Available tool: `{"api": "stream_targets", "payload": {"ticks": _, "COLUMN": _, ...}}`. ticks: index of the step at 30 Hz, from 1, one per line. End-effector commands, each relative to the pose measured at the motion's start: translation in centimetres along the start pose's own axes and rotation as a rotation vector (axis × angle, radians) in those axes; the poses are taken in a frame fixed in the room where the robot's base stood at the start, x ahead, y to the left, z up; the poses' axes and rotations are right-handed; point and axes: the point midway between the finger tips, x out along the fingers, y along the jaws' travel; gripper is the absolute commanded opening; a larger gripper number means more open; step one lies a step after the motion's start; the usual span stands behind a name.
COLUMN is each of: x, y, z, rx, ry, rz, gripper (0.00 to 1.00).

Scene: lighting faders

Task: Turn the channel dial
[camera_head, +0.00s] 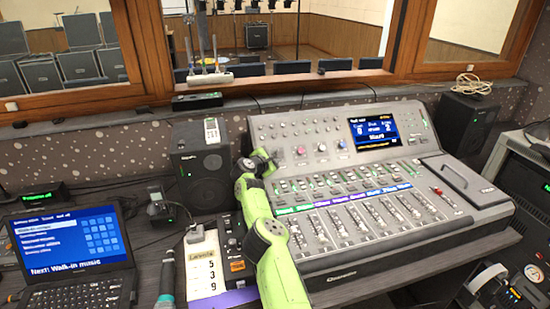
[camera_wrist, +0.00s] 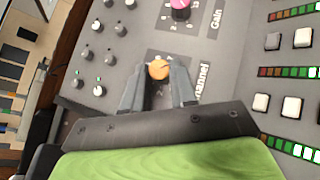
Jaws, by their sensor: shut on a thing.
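The channel dial (camera_wrist: 158,69) is a round orange knob on a grey console panel in the wrist view, with "Channel" lettered beside it. A pale pointer line shows on its top. My gripper (camera_wrist: 158,80) has one finger on each side of the knob and is shut on it. In the head view my gripper (camera_head: 264,157) reaches the upper left part of the mixing console (camera_head: 330,272). My gripper hides the dial there. The console screen (camera_head: 374,131) is lit and shows a 0 and a 2; its smaller text is hard to read.
A pink gain dial (camera_wrist: 181,10) sits near the orange one. Small grey knobs (camera_wrist: 99,90) and rows of buttons (camera_wrist: 292,105) lie on either side. Faders (camera_head: 380,212) fill the console's lower part. A speaker (camera_head: 200,168) and a laptop (camera_head: 75,245) stand to the left.

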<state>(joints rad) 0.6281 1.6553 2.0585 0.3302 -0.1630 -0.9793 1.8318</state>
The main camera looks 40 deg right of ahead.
Motion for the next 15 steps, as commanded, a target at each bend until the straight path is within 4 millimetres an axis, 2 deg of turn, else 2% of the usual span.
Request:
{"api": "stream_targets", "payload": {"ticks": 5, "x": 0.04, "y": -0.05, "z": 0.04, "rx": 0.002, "ry": -0.001, "rz": -0.001, "gripper": 0.0}}
{"api": "stream_targets", "payload": {"ticks": 6, "x": 0.04, "y": -0.05, "z": 0.04, "rx": 0.002, "ry": -0.001, "rz": -0.001, "gripper": 0.3}}
{"api": "stream_targets", "payload": {"ticks": 10, "x": 0.03, "y": -0.03, "z": 0.04, "rx": 0.001, "ry": -0.001, "rz": -0.001, "gripper": 0.5}}
{"api": "stream_targets", "payload": {"ticks": 15, "x": 0.02, "y": -0.01, "z": 0.04, "rx": 0.0, "ry": 0.0, "rz": 0.0, "gripper": 0.52}}
